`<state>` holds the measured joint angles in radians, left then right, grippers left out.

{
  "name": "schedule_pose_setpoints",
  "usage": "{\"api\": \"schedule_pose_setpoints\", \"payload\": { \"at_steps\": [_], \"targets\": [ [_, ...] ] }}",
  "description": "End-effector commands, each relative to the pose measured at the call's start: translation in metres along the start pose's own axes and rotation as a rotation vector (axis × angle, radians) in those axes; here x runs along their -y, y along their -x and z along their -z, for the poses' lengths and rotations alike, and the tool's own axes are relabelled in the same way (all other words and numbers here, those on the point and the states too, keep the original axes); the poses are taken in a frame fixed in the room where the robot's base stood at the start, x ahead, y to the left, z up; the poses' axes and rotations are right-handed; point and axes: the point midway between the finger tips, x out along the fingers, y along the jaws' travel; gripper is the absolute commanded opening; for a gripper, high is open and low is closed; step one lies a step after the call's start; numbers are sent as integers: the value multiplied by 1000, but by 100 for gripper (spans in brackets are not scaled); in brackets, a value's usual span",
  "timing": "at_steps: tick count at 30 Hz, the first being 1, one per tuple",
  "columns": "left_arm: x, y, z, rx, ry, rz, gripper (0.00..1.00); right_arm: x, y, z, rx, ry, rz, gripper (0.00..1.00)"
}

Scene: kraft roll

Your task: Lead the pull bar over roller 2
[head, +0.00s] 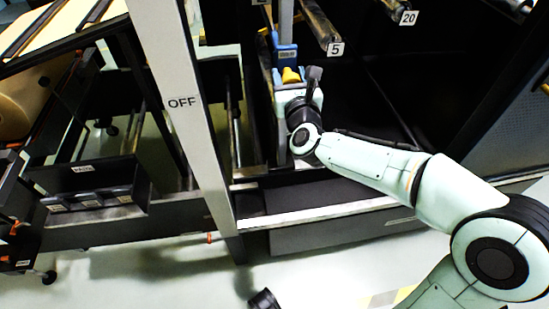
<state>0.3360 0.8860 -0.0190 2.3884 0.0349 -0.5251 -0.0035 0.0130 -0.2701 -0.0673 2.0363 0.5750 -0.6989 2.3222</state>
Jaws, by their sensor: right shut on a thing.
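My right gripper (287,84) is inside the machine frame, at the end of my right arm, which comes in from the lower right. It is shut on a small yellow piece (291,75), just below a blue block (286,54) on a grey upright. I cannot tell whether the yellow piece belongs to the pull bar; the bar itself is not clearly visible. Roller 5 (317,25) and roller 20 (392,8) show by their number plates at the top. No plate with a readable 2 shows. My left gripper is not in view.
A dark box (92,186) and a kraft roll (28,100) are at the left. Dark open space lies right of the gripper.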

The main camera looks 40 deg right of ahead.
Motion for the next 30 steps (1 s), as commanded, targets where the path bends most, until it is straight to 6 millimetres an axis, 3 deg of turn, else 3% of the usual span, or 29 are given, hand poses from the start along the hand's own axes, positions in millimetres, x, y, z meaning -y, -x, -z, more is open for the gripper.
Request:
{"api": "schedule_pose_setpoints", "payload": {
  "at_steps": [3, 30],
  "targets": [
    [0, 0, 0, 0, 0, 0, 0, -5, 0, 23, -9, 4, -7, 4],
    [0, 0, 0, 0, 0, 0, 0, -20, 0, 166, -8, 4, -5, 4]
  ]
}}
